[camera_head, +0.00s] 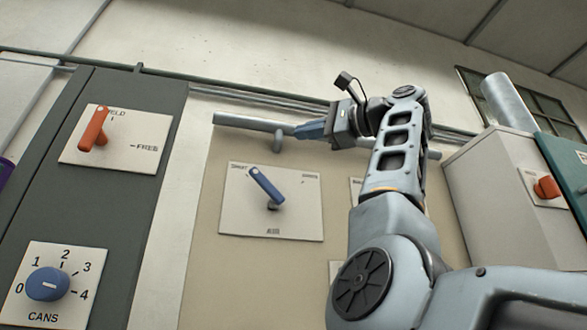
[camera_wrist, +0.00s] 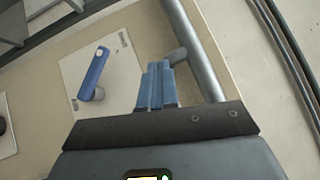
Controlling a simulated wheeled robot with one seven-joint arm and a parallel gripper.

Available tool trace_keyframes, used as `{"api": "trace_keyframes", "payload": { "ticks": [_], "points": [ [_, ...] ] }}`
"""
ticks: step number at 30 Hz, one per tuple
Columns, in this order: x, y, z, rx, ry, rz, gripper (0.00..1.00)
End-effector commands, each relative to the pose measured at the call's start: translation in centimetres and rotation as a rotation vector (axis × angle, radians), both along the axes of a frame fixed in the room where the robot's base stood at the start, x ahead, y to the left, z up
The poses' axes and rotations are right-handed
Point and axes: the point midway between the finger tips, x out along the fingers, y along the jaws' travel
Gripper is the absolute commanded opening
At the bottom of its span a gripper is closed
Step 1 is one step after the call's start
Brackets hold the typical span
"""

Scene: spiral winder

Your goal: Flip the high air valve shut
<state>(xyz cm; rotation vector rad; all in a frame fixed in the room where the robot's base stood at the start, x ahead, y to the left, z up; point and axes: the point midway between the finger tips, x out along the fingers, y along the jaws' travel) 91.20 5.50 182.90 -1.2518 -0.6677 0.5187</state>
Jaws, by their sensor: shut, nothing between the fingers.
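A grey pipe (camera_head: 235,121) runs across the top of the beige panel, with a short rounded grey stub (camera_head: 277,142) standing off it. I cannot tell whether this stub is the valve's handle. My gripper (camera_head: 300,131) is shut and empty, its blue fingers beside the stub and in front of the pipe in the head view. In the wrist view the shut fingertips (camera_wrist: 158,67) appear just left of the stub (camera_wrist: 178,56) and the pipe (camera_wrist: 196,50); contact is unclear. Below, a blue lever (camera_head: 266,185) on a white plate (camera_head: 300,220) points up and left.
At left, a dark cabinet carries an orange lever (camera_head: 93,130) and a blue CANS knob (camera_head: 48,284). At right, a grey box (camera_head: 482,185) carries an orange knob (camera_head: 546,187). My arm hides part of the panel and small plates.

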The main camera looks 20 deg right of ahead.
Motion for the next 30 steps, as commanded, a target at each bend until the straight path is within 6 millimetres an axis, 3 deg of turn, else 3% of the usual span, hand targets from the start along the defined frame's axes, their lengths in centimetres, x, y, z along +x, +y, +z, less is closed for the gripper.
{"api": "trace_keyframes", "payload": {
  "ticks": [9,30],
  "points": [
    [-2.4,-1.6,1.6,-0.001,0.001,0.001,0.0],
    [-2.4,-1.7,1.7,-0.001,0.002,0.001,0.0]
  ]
}}
